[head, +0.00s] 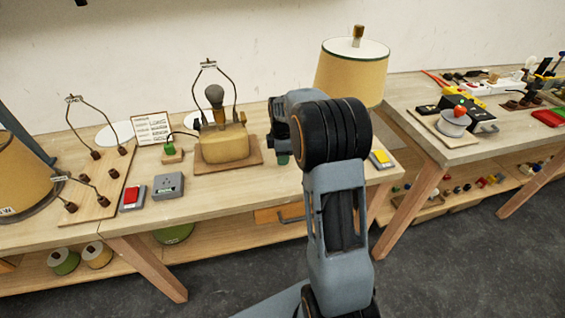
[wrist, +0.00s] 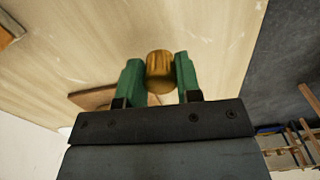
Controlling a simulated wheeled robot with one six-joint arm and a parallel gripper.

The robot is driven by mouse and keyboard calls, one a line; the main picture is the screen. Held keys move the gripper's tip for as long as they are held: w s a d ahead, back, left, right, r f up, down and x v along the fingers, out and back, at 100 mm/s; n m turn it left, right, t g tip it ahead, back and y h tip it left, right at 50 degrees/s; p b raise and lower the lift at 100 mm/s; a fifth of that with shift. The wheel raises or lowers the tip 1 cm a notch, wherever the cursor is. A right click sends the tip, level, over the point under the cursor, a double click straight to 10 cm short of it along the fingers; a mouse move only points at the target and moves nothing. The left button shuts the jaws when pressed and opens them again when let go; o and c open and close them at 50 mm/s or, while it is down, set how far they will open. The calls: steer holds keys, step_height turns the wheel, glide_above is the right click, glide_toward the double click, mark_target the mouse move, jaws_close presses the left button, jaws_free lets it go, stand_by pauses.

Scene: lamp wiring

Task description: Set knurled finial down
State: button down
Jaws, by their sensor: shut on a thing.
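The knurled finial (wrist: 160,70) is a small brass-coloured cylinder with grooves. In the wrist view it sits between the green fingers of my gripper (wrist: 158,78), which is shut on it. The pale wooden tabletop shows behind it; I cannot tell whether the finial touches the wood. In the head view my arm hides the finial, and only a green part of my gripper (head: 283,158) shows over the bench (head: 230,190).
A lamp base (head: 224,145) with socket and wire harp stands left of my gripper on a wooden board. A grey outlet box (head: 169,186) and red switch (head: 132,197) lie near the front edge. A yellow-topped box (head: 381,159) lies to the right.

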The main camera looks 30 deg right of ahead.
mark_target(282, 168)
steer(key=shift+w+d+f, duration=0.1)
steer(key=shift+f, duration=1.6)
steer(key=shift+f, duration=0.15)
steer(key=c, duration=0.8)
jaws_free()
